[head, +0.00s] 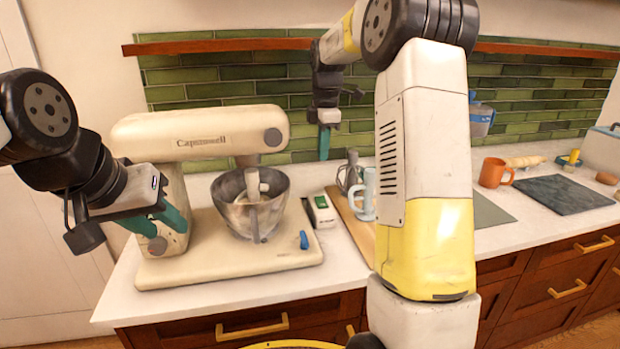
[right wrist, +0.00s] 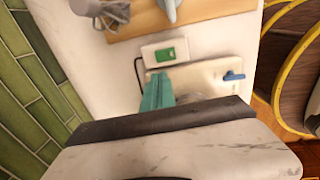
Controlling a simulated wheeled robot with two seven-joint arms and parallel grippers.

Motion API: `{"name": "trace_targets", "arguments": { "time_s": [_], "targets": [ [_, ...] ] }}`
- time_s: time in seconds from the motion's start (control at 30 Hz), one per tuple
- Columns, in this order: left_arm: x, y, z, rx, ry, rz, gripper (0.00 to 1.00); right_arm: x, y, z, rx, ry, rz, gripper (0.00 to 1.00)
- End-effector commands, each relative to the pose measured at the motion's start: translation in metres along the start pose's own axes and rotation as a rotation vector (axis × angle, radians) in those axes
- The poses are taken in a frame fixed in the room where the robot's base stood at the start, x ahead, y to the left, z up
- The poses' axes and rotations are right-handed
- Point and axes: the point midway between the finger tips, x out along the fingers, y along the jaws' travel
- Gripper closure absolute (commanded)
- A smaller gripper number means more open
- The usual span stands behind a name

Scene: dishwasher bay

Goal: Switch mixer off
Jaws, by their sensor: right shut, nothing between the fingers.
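The cream stand mixer (head: 200,135) stands on the counter at left with its head level over a metal bowl (head: 250,205). A blue lever (head: 304,240) sits on the front right of its base plate (head: 235,262); the lever also shows in the right wrist view (right wrist: 234,76). My left gripper (head: 154,226) is open and empty in front of the mixer's column. My right gripper (head: 324,152) is shut and empty, above the counter right of the mixer head, pointing down; its teal fingers show in the right wrist view (right wrist: 157,92).
A small white box with a green face (head: 321,210) lies right of the mixer. Beyond it is a wooden board (head: 352,225) with a pale blue mug (head: 366,195) and a whisk-like tool. An orange mug (head: 495,173) and dark slab (head: 562,194) are further right.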

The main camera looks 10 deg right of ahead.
Motion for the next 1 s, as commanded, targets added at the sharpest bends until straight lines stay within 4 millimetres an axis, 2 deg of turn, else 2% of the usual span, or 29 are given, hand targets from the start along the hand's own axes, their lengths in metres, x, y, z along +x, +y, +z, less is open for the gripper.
{"name": "trace_targets", "arguments": {
  "time_s": [0.17,0.4,0.6,0.8,1.0],
  "targets": [
    [0.0,0.0,0.0,0.0,0.0,0.0,0.64,0.022,-0.001,0.0,0.001,0.0,-0.004,1.0],
    [0.0,0.0,0.0,0.0,0.0,0.0,0.64,0.075,-0.001,0.0,0.001,0.0,-0.006,1.0],
    [0.0,0.0,0.0,0.0,0.0,0.0,0.64,0.112,-0.001,0.0,0.0,0.0,-0.004,1.0],
    [0.0,0.0,0.0,0.0,0.0,0.0,0.64,0.133,-0.001,-0.001,0.001,0.0,-0.002,1.0],
    [0.0,0.0,0.0,0.0,0.0,0.0,0.64,0.138,0.0,0.0,0.001,0.0,0.0,1.0]
  ]
}}
